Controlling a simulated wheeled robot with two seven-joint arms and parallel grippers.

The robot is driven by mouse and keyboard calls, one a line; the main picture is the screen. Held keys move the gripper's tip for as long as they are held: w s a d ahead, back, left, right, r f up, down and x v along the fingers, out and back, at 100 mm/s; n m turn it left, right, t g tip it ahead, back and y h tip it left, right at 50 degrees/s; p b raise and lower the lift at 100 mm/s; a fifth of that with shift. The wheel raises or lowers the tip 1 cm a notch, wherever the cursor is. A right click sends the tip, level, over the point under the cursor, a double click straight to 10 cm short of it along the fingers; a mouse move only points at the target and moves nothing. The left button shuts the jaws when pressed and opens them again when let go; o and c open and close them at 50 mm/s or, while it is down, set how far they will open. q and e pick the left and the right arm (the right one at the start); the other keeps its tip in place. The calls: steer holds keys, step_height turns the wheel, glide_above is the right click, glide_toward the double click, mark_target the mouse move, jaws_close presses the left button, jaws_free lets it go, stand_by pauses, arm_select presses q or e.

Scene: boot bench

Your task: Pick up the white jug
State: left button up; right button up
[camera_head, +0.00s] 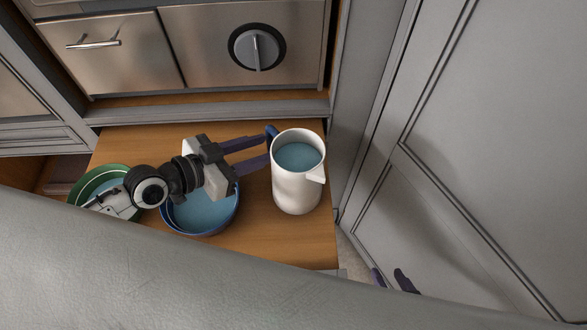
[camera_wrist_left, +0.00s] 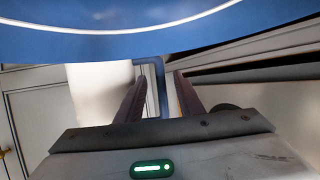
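The white jug (camera_head: 297,190) stands upright on the wooden bench, its inside blue and its spout toward the lower right. Its blue handle (camera_head: 271,131) is on the upper left side. My left gripper (camera_head: 265,149) reaches from the left, with two dark fingers apart at the handle. In the left wrist view the blue handle (camera_wrist_left: 155,88) shows between the open fingers (camera_wrist_left: 160,85), with the white jug body (camera_wrist_left: 95,92) behind the left finger. I see no finger closed on it. My right gripper (camera_head: 391,276) shows only two separated fingertips at the lower right.
A blue bowl (camera_head: 204,228) stands under my left wrist. A green bowl (camera_head: 88,180) is at the left, partly hidden by my arm. The wooden bench (camera_head: 275,245) is bare in front of the jug. A grey cabinet panel (camera_head: 430,215) rises close on the right.

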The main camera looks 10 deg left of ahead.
mark_target(271, 144)
arm_select(q)
steer(key=shift+x, duration=1.55)
steer(key=shift+a+f, duration=0.1)
jaws_close()
steer(key=shift+w+r, duration=0.1)
steer(key=shift+r, duration=0.2)
